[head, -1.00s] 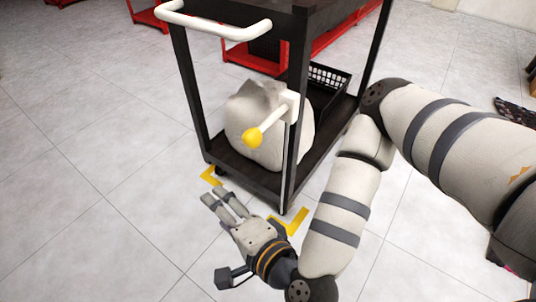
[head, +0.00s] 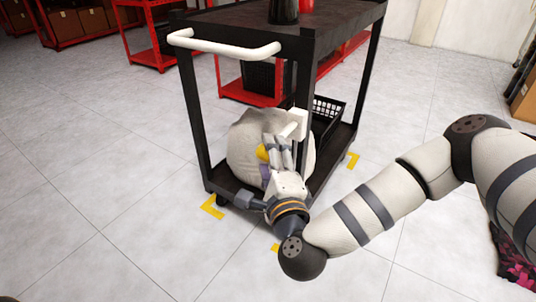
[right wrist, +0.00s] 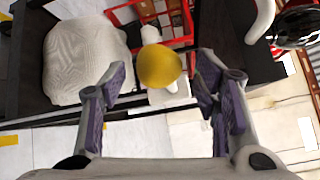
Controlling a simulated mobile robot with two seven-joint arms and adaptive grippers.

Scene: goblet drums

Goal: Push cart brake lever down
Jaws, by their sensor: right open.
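The brake lever is a white arm (head: 288,130) with a yellow ball knob (head: 262,153), mounted on the front post of the black cart (head: 190,100). My right gripper (head: 272,148) is up at the lever in the head view and partly covers the knob. In the right wrist view the yellow knob (right wrist: 159,66) sits between and just beyond the open fingertips, with the white lever base behind it. I cannot tell whether a finger touches it. The left gripper is not in view.
A pale sack (head: 243,135) lies on the cart's lower shelf beside a black basket (head: 327,110). A white push handle (head: 225,46) juts from the cart's top. Yellow floor marks (head: 212,207) surround the wheels. Red shelving (head: 140,45) stands behind; the front floor is clear.

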